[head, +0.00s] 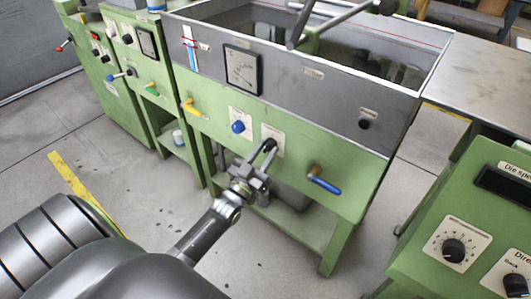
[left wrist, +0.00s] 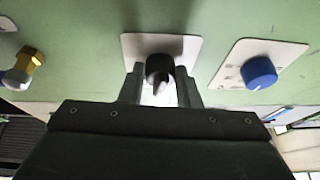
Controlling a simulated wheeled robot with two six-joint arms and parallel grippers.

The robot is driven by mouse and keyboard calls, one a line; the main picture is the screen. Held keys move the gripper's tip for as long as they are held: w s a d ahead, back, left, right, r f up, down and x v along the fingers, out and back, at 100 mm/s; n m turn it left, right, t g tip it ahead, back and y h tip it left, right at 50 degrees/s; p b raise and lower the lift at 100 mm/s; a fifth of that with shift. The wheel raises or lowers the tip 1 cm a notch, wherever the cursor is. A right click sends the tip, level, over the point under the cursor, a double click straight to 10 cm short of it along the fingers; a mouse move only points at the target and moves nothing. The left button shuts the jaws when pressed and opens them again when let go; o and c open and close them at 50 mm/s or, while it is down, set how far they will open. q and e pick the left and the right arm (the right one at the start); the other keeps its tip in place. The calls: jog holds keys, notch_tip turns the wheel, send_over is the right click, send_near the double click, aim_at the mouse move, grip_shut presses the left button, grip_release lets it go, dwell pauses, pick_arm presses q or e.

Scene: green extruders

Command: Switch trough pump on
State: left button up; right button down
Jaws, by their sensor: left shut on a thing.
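A green machine with a grey trough (head: 310,80) stands in front of me. A black knob (left wrist: 158,68) on a white plate (head: 278,136) is on its front panel. My left gripper (head: 264,160) is at this plate, with its fingers on either side of the knob and shut on it. In the head view the gripper largely covers the knob. A blue knob (head: 238,127) on its own white plate is beside it; it also shows in the left wrist view (left wrist: 259,72). The labels are too small to read. My right gripper is not in view.
A blue-handled valve (head: 322,182) sticks out right of the gripper, and a yellow lever (head: 190,107) to the left. A gauge (head: 242,70) and another black knob (head: 364,123) are higher up. A green control cabinet (head: 470,225) stands close at right. The floor between is clear.

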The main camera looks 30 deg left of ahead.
pick_arm(q)
jog(key=m+h, duration=0.2)
jog(key=m, duration=0.2)
jog(key=shift+a, duration=0.2)
jog(key=m+h, duration=0.1)
jog(key=m, duration=0.1)
jog(key=m+g+h, duration=0.1)
jog(key=m, duration=0.1)
jog(key=shift+a+r+h, duration=0.1)
jog(key=shift+h, duration=0.2)
jog(key=shift+m+h+p, duration=0.3)
jog(key=shift+m+p, duration=0.2)
jog(key=shift+m, duration=0.7)
jog(key=shift+a+m+g+h, duration=0.1)
jog(key=shift+m+g+h, duration=0.45)
jog(key=shift+m, duration=0.65)
jog(key=shift+m+p, duration=0.35)
jog(key=shift+m, duration=0.15)
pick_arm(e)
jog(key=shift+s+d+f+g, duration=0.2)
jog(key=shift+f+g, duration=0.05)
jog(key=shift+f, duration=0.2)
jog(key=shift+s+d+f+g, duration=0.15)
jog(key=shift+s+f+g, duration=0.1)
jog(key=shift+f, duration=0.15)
pick_arm(q)
jog(key=shift+g+h, duration=0.25)
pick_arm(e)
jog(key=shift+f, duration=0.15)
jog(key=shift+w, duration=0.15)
